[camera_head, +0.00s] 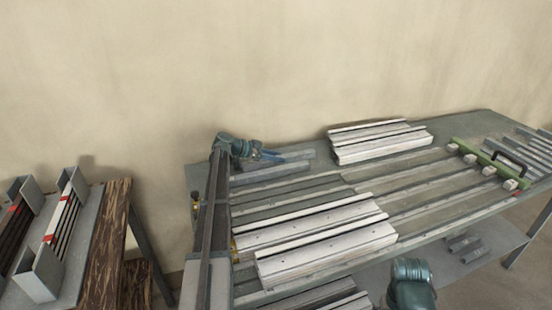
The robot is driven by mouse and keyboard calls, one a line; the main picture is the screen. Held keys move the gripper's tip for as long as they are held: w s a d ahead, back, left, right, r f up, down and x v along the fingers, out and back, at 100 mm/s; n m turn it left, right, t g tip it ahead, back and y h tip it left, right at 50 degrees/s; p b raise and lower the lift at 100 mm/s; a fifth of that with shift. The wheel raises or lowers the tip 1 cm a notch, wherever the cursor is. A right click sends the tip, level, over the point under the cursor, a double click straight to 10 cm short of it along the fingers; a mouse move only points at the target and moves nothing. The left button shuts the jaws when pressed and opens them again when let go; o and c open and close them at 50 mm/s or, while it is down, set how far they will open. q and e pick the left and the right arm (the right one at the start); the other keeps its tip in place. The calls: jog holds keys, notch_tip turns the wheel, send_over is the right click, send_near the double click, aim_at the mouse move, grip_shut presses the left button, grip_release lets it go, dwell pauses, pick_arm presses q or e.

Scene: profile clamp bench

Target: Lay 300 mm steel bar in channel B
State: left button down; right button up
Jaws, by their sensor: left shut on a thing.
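My left gripper (268,155), blue and small in view, is at the far left part of the bench, at the end of my teal-jointed left arm. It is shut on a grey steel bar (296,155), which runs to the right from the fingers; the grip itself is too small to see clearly. Long parallel channels (400,187) run along the bench top. No letters are readable, so I cannot tell which is channel B. Of my right arm, only a teal joint shows at the bottom; its gripper is out of view.
Pale slotted blocks (325,240) stand at the front of the bench, and another pale block (380,142) at the back. A green clamp beam (485,160) with pale pads and a black handle crosses the right end. A rack of bars (62,225) stands on a separate left table.

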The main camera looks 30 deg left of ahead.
pick_arm(q)
jog(key=c, duration=0.5)
grip_release()
